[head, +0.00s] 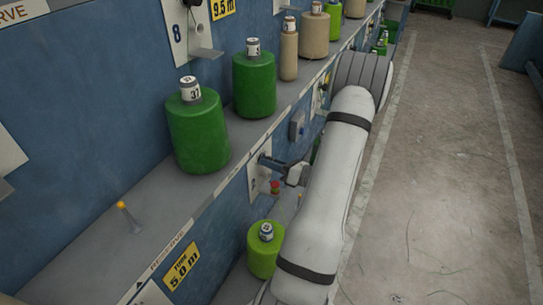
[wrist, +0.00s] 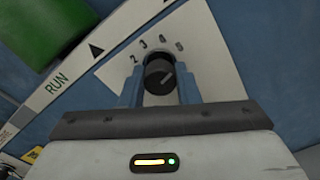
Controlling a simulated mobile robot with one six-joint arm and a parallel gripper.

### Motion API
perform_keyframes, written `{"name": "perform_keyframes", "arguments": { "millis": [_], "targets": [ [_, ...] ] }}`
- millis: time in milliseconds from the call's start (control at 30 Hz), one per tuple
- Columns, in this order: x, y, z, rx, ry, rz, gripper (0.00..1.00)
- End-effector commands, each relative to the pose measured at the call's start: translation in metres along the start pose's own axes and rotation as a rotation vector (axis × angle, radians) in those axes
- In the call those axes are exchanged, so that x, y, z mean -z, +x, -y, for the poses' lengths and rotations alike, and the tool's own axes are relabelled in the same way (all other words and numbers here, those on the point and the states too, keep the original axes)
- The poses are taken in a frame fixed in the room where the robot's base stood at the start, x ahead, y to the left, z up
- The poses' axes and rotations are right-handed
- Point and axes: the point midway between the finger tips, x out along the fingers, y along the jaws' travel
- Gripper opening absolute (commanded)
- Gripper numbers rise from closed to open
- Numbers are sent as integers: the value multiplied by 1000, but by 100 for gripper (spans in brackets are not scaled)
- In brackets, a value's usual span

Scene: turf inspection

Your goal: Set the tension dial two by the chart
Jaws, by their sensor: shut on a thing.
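A black round dial (wrist: 159,75) with a pale pointer line sits on a white plate (wrist: 199,65) in the wrist view. The plate has printed numbers, of which 2, 3 and 4 are legible and the last one is unclear. The pointer line slants to the upper right. My gripper (wrist: 159,88) is shut on the dial, one blue finger on each side. In the head view my gripper (head: 273,163) reaches the blue rack front beside a white plate (head: 259,184); the dial itself is hidden there. I cannot pick out a chart for certain.
Green spools (head: 197,135) and tan ones (head: 289,55) stand on the grey shelf (head: 150,205) above. A lime spool (head: 262,257) stands below. A yellow 5.0 m sign (head: 182,266) and a 9.5 m sign (head: 222,8) show. The floor (head: 440,200) at right is clear.

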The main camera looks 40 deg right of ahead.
Motion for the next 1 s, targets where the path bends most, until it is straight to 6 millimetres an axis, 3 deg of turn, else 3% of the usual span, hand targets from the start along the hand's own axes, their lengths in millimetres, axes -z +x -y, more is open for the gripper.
{"name": "perform_keyframes", "arguments": {
  "millis": [733, 767, 1000],
  "targets": [
    [0, 0, 0, 1, 99, 0, 6],
    [0, 0, 0, 1, 99, 0, 31],
    [0, 0, 0, 1, 98, 1, 50]
  ]
}}
